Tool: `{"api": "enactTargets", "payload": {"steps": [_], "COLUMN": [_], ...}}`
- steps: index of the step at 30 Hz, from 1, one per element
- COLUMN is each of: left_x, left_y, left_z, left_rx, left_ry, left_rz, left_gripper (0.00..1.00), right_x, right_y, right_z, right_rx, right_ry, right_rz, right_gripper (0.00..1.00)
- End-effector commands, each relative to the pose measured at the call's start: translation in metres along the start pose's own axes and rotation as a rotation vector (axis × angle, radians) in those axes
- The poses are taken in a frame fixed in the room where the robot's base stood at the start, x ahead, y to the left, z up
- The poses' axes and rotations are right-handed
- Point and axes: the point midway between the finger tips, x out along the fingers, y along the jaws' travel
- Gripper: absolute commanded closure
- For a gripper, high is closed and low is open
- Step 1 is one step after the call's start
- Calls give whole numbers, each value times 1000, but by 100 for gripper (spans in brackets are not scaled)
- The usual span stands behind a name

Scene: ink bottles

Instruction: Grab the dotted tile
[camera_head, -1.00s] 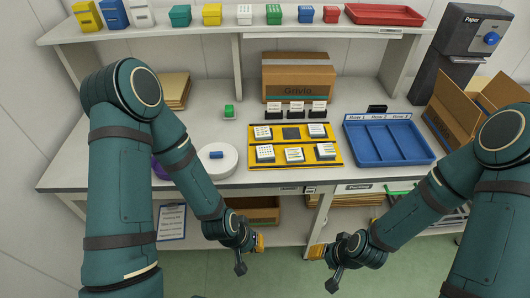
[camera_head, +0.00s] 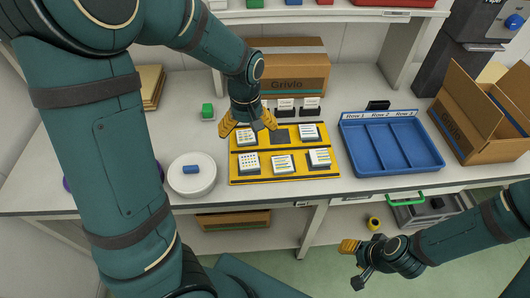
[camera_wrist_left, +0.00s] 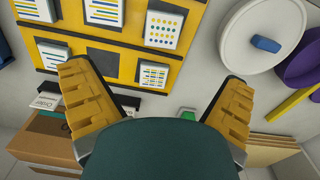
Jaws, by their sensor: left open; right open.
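The dotted tile (camera_head: 250,162) is white with rows of dots and sits front left on the yellow board (camera_head: 264,179). In the left wrist view the dotted tile (camera_wrist_left: 165,27) shows blue and yellow dots, beyond my open fingers. My left gripper (camera_head: 248,123) is open and empty over the board's back left edge, just behind the back-left lined tile (camera_head: 246,136). Its two yellow fingers (camera_wrist_left: 158,95) are spread wide in the wrist view. My right gripper (camera_head: 352,262) is open and empty, low in front of the table.
Several other lined tiles (camera_head: 283,164) share the board, with a dark empty square (camera_head: 279,136) at its back middle. A blue tray (camera_head: 390,168) is right of the board, a white round dish (camera_head: 192,184) left. A cardboard box (camera_head: 295,75) and small card stands (camera_head: 310,106) are behind.

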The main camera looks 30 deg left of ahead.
Motion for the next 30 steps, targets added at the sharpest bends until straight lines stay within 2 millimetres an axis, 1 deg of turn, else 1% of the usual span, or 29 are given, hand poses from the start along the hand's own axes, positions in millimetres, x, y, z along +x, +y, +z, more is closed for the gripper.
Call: {"api": "enactTargets", "payload": {"steps": [2,4,9,12,15,22,27,30], "left_x": [4,14,49,66,77,92,118,130], "left_y": [-2,-2,-3,-2,-2,-3,-5,-4], "left_z": [0,0,1,1,0,2,5,5], "left_rx": [-7,-9,-6,-6,-6,-4,-6,-5], "left_ry": [-3,-5,-6,-5,-4,-3,-5,-4], "left_rz": [-5,-7,-9,-7,-5,-5,-6,-5], "left_gripper": [0,0,0,0,0,0,0,0], "right_x": [2,5,14,18,21,25,35,38], "right_y": [1,2,5,7,8,9,13,14], "right_z": [1,2,6,8,9,11,10,10], "right_rx": [-1,-1,-4,-5,-6,-7,-7,-8], "right_ry": [-2,-5,-12,-16,-20,-22,-19,-16], "right_rz": [0,-1,-1,-2,-2,-2,-2,-2], "right_gripper": [53,53,53,53,53,53,53,53]}}
